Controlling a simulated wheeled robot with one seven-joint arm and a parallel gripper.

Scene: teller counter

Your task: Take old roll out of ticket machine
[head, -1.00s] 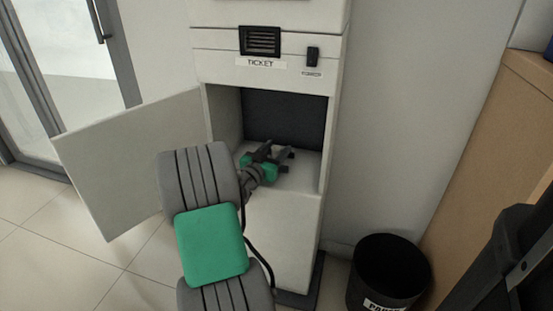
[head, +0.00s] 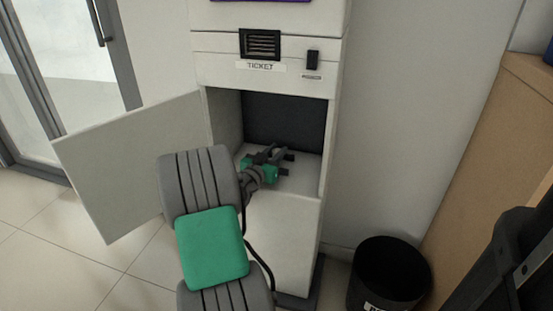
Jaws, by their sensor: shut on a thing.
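The white ticket machine (head: 223,71) stands in the middle of the head view. Its compartment (head: 283,120) is open, with the door (head: 130,165) swung out to the left. My gripper (head: 279,159) is inside the compartment, low over its floor, reaching in from the left. Its fingers are shut on a small dark grey thing between them, apparently the old roll. It is mostly hidden by the fingers, so its shape and whether it touches the floor cannot be told.
A black bin (head: 390,275) with a white label stands on the floor to the right of the machine. A wooden counter (head: 490,150) is at the right edge. Tiled floor (head: 90,250) is free at the lower left. A glass door (head: 60,70) is at the upper left.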

